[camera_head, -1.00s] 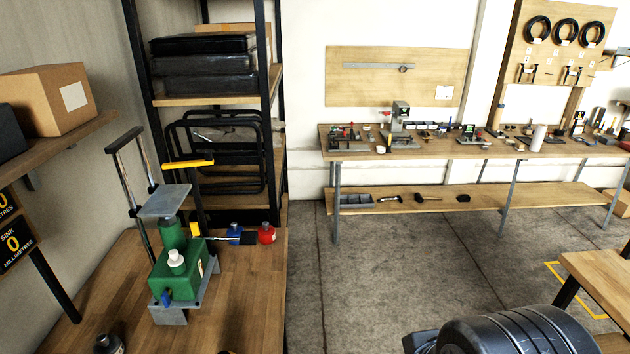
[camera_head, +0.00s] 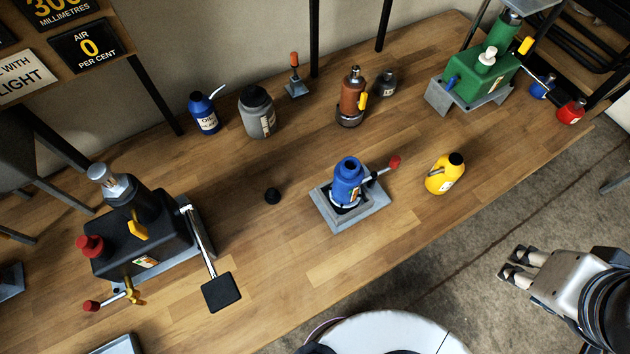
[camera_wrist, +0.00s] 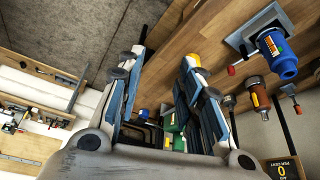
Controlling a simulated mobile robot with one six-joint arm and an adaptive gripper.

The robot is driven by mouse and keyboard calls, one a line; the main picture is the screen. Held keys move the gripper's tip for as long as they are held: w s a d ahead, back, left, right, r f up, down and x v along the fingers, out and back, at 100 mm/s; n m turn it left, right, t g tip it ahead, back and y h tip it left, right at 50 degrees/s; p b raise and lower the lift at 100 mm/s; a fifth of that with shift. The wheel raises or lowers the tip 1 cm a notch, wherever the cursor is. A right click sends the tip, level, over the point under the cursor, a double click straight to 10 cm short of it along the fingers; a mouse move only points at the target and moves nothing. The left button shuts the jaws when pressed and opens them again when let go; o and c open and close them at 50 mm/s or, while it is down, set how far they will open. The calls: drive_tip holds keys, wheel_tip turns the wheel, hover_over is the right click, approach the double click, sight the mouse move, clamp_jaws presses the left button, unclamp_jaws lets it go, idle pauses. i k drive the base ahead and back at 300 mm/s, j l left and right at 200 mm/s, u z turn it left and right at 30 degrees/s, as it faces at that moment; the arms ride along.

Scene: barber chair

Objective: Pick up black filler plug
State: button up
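A small black plug (camera_head: 272,195) lies on the wooden bench in the head view, left of a blue bottle jack (camera_head: 347,182) on a grey base. Bare wood surrounds it. I cannot make the plug out in the wrist view. My gripper (camera_head: 509,263) is off the bench's front edge at the right, over the floor, well apart from the plug. In the wrist view my gripper (camera_wrist: 162,68) has its two fingers spread with nothing between them.
A yellow bottle (camera_head: 444,174) stands between the blue jack and my gripper. A black jack unit (camera_head: 150,235) with a lever stands left of the plug. A grey canister (camera_head: 257,112), a brown jack (camera_head: 352,97) and a green jack (camera_head: 476,77) stand farther back.

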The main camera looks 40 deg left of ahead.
sight(273, 197)
drive_tip(key=u, duration=1.5)
